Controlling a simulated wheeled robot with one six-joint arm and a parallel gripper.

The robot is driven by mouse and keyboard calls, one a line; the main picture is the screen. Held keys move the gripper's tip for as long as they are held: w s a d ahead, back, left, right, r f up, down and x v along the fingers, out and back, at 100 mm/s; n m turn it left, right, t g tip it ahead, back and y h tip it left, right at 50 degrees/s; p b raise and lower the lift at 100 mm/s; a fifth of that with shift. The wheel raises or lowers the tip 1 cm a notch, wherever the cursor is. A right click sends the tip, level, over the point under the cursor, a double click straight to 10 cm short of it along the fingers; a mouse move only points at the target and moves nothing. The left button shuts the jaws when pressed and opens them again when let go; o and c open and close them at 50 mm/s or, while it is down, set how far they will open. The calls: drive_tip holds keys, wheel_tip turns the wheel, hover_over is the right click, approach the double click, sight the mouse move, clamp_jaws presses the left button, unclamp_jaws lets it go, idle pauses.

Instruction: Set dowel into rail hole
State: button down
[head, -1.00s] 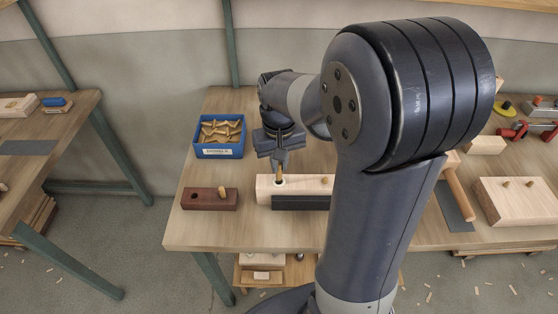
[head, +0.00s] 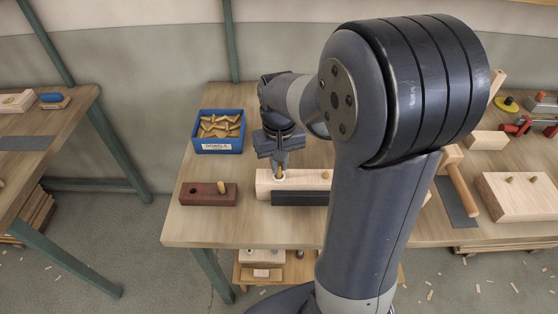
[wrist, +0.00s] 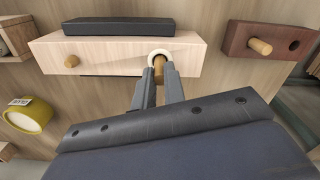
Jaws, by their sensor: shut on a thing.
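The pale wooden rail (head: 263,183) lies on the bench behind a dark strip (head: 300,198); it also shows in the wrist view (wrist: 110,58). My gripper (head: 279,174) is over the rail's left part, pointing down. In the wrist view my gripper (wrist: 159,75) is shut on a wooden dowel (wrist: 160,68). The dowel's end is at a pale ring (wrist: 160,54) around the rail hole. How deep the dowel sits in the hole cannot be told. Another dowel (wrist: 71,61) stands in the rail's other end.
A dark brown block (head: 205,198) with an upright dowel (head: 221,188) lies left of the rail. A blue box of dowels (head: 219,147) stands behind it. A mallet (head: 459,185) and a pale block with pegs (head: 515,205) lie at the right.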

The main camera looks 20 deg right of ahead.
drive_tip(key=shift+f+b, duration=0.65)
drive_tip(key=shift+f, duration=0.4)
drive_tip(key=c, duration=1.4)
unclamp_jaws()
drive_tip(key=shift+r, duration=0.15)
wheel_tip(320, 180, up, 8)
drive_tip(key=p, duration=0.7)
drive_tip(key=shift+f, duration=0.2)
wheel_tip(320, 180, down, 8)
drive_tip(key=b, duration=0.7)
drive_tip(key=shift+r, duration=0.2)
